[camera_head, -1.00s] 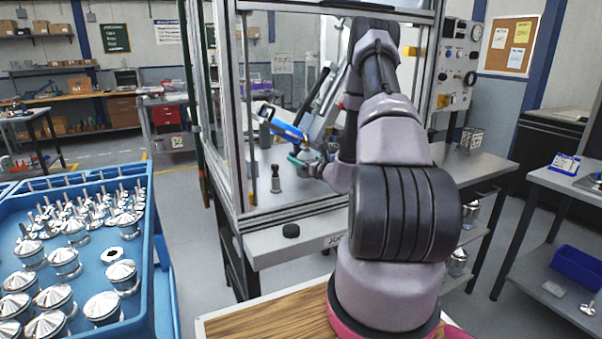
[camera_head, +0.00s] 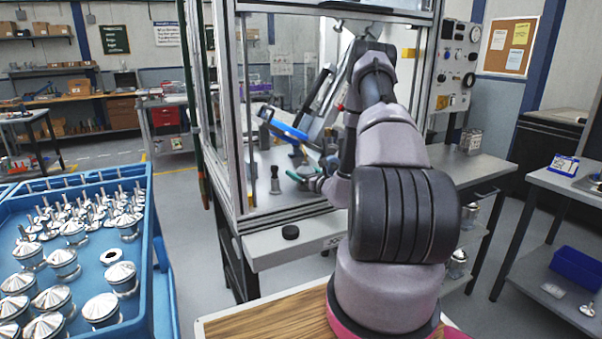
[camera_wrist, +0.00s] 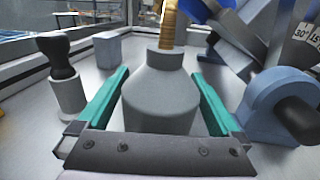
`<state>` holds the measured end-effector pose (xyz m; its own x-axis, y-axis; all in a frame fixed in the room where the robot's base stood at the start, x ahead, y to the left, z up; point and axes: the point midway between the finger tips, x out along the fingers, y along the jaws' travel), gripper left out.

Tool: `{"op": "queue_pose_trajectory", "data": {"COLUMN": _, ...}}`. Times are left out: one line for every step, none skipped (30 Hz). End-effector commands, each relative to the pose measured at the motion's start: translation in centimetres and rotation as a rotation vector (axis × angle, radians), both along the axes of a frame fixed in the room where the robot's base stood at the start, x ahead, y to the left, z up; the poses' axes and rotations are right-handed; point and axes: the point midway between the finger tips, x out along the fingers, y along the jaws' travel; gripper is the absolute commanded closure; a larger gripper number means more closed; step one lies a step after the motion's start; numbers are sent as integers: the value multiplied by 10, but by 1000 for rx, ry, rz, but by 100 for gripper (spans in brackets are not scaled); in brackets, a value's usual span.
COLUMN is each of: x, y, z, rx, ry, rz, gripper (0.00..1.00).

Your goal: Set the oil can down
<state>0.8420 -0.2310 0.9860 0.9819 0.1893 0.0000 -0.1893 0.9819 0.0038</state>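The oil can (camera_wrist: 160,95) is grey with a sloped shoulder and a brass-coloured spout, and it stands upright in the wrist view. My gripper (camera_wrist: 161,75) has its teal fingers on either side of the can's body and looks shut on it. In the head view my gripper (camera_head: 305,177) is low inside the framed enclosure, partly hidden by my arm. The can's underside is hidden, so I cannot tell whether it touches the enclosure floor (camera_wrist: 90,135).
A grey cylinder with a black knob (camera_wrist: 62,80) stands left of the can, with a grey block (camera_wrist: 122,47) behind. A blue machine with an angle scale (camera_wrist: 270,80) is close on the right. An enclosure post (camera_head: 240,120) stands left of my arm.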

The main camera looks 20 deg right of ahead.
Motion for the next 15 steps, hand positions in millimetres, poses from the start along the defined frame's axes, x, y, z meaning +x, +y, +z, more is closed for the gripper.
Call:
{"op": "queue_pose_trajectory", "data": {"x": 0, "y": 0, "z": 0, "rx": 0, "ry": 0, "rz": 0, "gripper": 0}}
{"op": "queue_pose_trajectory", "data": {"x": 0, "y": 0, "z": 1, "rx": 0, "ry": 0, "rz": 0, "gripper": 0}}
{"op": "queue_pose_trajectory", "data": {"x": 0, "y": 0, "z": 3, "rx": 0, "ry": -1, "rz": 0, "gripper": 0}}
{"op": "queue_pose_trajectory", "data": {"x": -2, "y": -1, "z": 3, "rx": 0, "ry": 0, "rz": -1, "gripper": 0}}
{"op": "queue_pose_trajectory", "data": {"x": -5, "y": -1, "z": 3, "rx": 1, "ry": 1, "rz": -1, "gripper": 0}}
{"op": "queue_pose_trajectory", "data": {"x": -10, "y": -3, "z": 3, "rx": 0, "ry": 1, "rz": -2, "gripper": 0}}
{"op": "queue_pose_trajectory", "data": {"x": -15, "y": -3, "z": 2, "rx": 1, "ry": 1, "rz": -2, "gripper": 0}}
{"op": "queue_pose_trajectory", "data": {"x": -20, "y": -4, "z": 2, "rx": 2, "ry": 2, "rz": -2, "gripper": 0}}
{"op": "queue_pose_trajectory", "data": {"x": -28, "y": -6, "z": 3, "rx": 2, "ry": 2, "rz": -3, "gripper": 0}}
{"op": "queue_pose_trajectory", "data": {"x": -34, "y": -8, "z": 2, "rx": 2, "ry": 4, "rz": -3, "gripper": 0}}
{"op": "queue_pose_trajectory", "data": {"x": -41, "y": -9, "z": 2, "rx": 3, "ry": 3, "rz": -3, "gripper": 0}}
{"op": "queue_pose_trajectory", "data": {"x": -50, "y": -10, "z": 2, "rx": 2, "ry": 4, "rz": -4, "gripper": 0}}
{"op": "queue_pose_trajectory", "data": {"x": -57, "y": -12, "z": 2, "rx": 3, "ry": 3, "rz": -4, "gripper": 0}}
{"op": "queue_pose_trajectory", "data": {"x": -63, "y": -14, "z": 2, "rx": 2, "ry": 5, "rz": -4, "gripper": 0}}
{"op": "queue_pose_trajectory", "data": {"x": -72, "y": -15, "z": 2, "rx": 3, "ry": 3, "rz": -4, "gripper": 0}}
